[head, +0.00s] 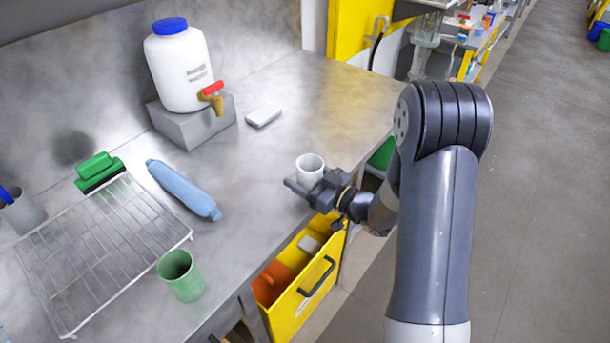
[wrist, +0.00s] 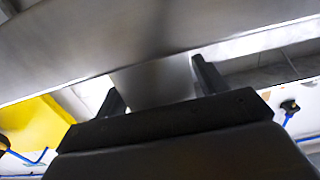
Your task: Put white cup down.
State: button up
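The white cup (head: 310,164) is upright near the counter's front edge, at the middle of the head view. In the wrist view the cup (wrist: 155,82) shows as a pale shape between the two dark fingers. My gripper (head: 312,182) reaches in from the right, with one finger on each side of the cup, and looks closed on it. The fingers hide the cup's lower part, so I cannot tell whether its base touches the metal counter (head: 262,195).
A green cup (head: 181,276), wire rack (head: 100,250) and blue bottle (head: 183,189) are to the left. A white jug (head: 180,68) with a tap stands on a grey block behind. A white bar (head: 263,116) lies nearby. An open yellow drawer (head: 298,305) is below the edge.

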jog(key=shift+o, duration=0.7)
